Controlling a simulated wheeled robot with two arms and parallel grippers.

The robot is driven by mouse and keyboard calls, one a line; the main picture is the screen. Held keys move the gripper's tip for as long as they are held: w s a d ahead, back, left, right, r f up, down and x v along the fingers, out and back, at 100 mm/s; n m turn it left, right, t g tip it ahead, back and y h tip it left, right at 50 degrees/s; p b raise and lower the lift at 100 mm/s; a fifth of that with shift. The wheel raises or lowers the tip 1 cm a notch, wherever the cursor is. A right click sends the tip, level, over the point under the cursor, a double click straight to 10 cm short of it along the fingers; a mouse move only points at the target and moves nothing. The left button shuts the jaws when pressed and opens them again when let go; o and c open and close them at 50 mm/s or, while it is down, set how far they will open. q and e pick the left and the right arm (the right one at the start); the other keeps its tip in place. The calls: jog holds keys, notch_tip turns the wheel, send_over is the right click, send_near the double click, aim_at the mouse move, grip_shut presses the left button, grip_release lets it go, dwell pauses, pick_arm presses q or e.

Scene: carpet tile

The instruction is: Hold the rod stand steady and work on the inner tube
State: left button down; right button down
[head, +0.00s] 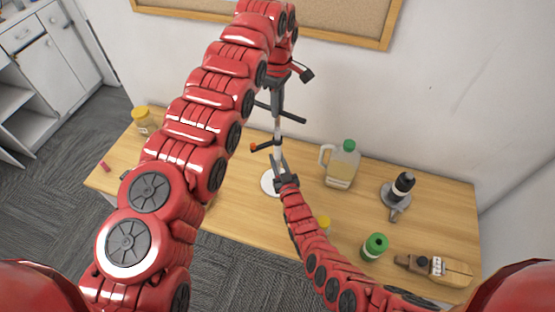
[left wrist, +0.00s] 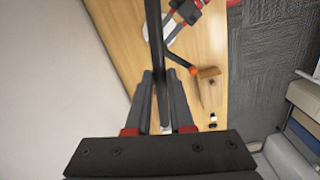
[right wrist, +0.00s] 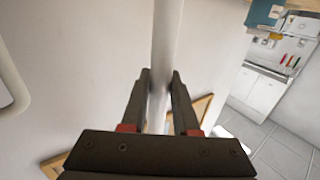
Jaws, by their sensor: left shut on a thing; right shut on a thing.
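The rod stand has a white round base (head: 268,183) on the wooden table and an upright pole that shows pale grey between my right fingers in the right wrist view (right wrist: 167,40). My right gripper (head: 279,166) is shut on this pole low down, just above the base. A lever with an orange tip (head: 262,147) sticks out from the pole above it, and shows in the left wrist view (left wrist: 180,62). My left gripper (head: 278,97) is higher, shut on the inner tube by a black crossbar (head: 290,116). The exact contact there is partly hidden.
A jug with a green cap (head: 341,165) stands right of the stand. A yellow-lidded jar (head: 141,122) is at the left. The wall is close behind the table (head: 235,158).

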pick_arm(q)
jog(key=c, duration=0.9)
grip_release()
pick_arm(e)
jog(key=c, duration=0.6)
grip_release()
jog(key=shift+s, duration=0.15)
